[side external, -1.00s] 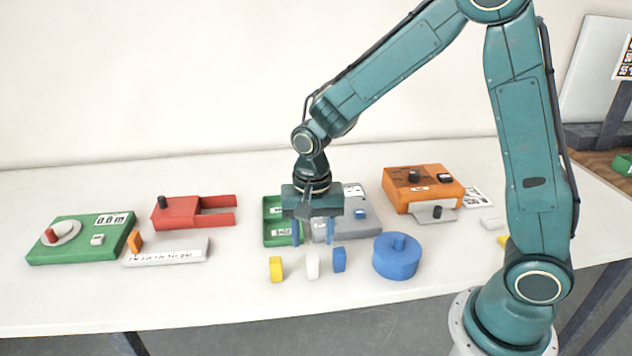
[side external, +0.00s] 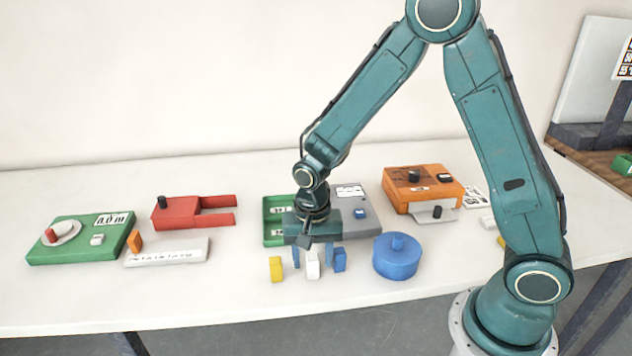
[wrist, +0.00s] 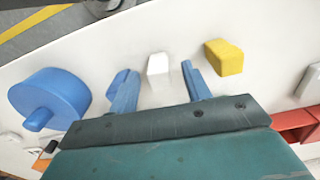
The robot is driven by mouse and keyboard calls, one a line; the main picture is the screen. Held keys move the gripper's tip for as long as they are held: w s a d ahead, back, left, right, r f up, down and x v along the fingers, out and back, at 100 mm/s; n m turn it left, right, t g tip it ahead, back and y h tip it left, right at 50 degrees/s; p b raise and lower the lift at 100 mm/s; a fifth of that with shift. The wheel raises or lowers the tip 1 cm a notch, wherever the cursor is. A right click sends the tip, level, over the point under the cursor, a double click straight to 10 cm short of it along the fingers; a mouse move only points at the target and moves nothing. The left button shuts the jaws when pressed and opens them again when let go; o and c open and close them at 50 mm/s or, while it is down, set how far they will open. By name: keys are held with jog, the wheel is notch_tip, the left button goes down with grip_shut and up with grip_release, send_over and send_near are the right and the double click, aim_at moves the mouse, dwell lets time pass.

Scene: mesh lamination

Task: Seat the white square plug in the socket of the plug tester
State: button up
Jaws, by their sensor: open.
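The white square plug (side external: 312,266) stands upright on the table between a yellow block (side external: 276,268) and a blue block (side external: 340,261). My gripper (side external: 311,263) is open and low over the plug, with its blue fingers to either side of it. In the wrist view the white plug (wrist: 158,68) shows just beyond the gap between the fingertips (wrist: 157,78), and I cannot tell whether they touch it. The grey device (side external: 362,227) behind my gripper, with a blue button and a label, may be the plug tester. My gripper covers part of it, and I see no socket clearly.
The blue block is close beside one finger. A blue round knobbed part (side external: 397,257) stands to the right. A green two-compartment tray (side external: 268,240) is behind the gripper. An orange box (side external: 423,188) is at back right. Red and green fixtures are at left. The front table strip is clear.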

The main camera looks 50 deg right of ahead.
jog(key=shift+f, duration=0.35)
grip_shut()
dwell(0.3)
